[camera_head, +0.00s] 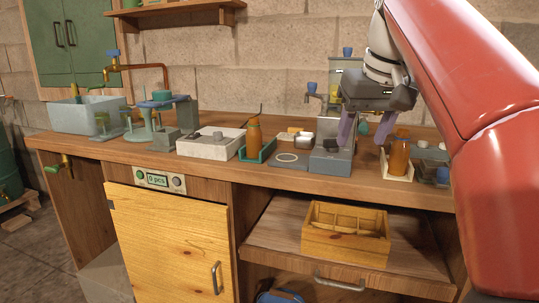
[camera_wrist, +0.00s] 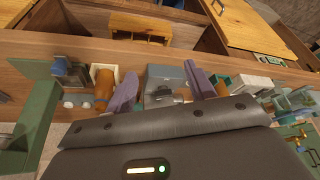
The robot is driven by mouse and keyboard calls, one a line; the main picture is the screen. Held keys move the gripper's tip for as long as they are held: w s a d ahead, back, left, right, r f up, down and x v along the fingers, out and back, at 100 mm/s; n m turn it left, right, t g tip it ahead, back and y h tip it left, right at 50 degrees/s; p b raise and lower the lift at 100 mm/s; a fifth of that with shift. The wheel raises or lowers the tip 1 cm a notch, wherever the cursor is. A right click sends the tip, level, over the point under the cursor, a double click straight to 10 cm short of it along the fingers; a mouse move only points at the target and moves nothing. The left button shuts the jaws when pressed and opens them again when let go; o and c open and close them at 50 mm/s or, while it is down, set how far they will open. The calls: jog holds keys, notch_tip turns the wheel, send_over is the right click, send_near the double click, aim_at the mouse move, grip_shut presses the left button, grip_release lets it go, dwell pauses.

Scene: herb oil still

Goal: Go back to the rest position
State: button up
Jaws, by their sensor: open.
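My gripper (camera_head: 367,132) is above the right part of the wooden workbench (camera_head: 230,185), its purple fingers pointing down and spread apart. The fingers also show in the wrist view (camera_wrist: 163,91), with a grey block-shaped device (camera_wrist: 160,80) below and between them. In the head view this grey device (camera_head: 330,162) stands at the bench's front, partly behind the left finger. An amber bottle (camera_head: 399,157) stands in a pale tray just right of the fingers. Nothing is seen held between the fingers.
Another amber bottle (camera_head: 254,138) stands in a green tray (camera_head: 266,153) left of my gripper. A pale stone-like box (camera_head: 205,148) is farther left. Below the bench, a pulled-out drawer (camera_head: 275,234) holds a wooden crate (camera_head: 340,250). A yellow door (camera_head: 165,240) is at the lower left.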

jog(key=s+f, duration=0.6)
jog(key=f, duration=0.4)
jog(key=s+f+m, duration=0.1)
jog(key=s+f, duration=0.5)
jog(key=f, duration=0.4)
jog(key=s+f+t, duration=0.1)
jog(key=s+f, duration=0.5)
jog(key=f, duration=0.4)
jog(key=shift+s+a+m+h, duration=0.2)
jog(key=shift+a+m+h, duration=0.1)
